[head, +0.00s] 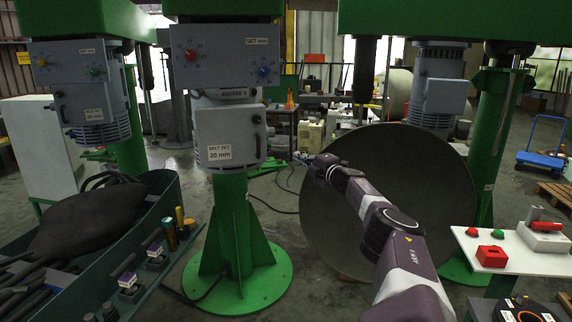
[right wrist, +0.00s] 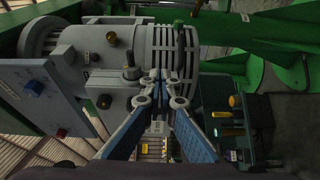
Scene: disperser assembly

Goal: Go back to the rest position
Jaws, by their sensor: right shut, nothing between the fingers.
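My right arm reaches from the lower right of the head view toward the middle. My right gripper (head: 316,166) is at its far end, in front of the left edge of a large dark disc. In the right wrist view the gripper (right wrist: 158,76) has its two blue fingers brought together at the tips, with nothing held. Behind the fingertips is a grey motor housing (right wrist: 112,45) with knobs; whether the fingers touch it cannot be told. My left gripper is in neither view.
A green-based disperser column (head: 236,225) stands left of my arm, with a control box (head: 224,55) above. The large disc (head: 410,200) is behind my arm. A white table (head: 515,257) with red and green buttons is at right. A green bin (head: 160,190) is at left.

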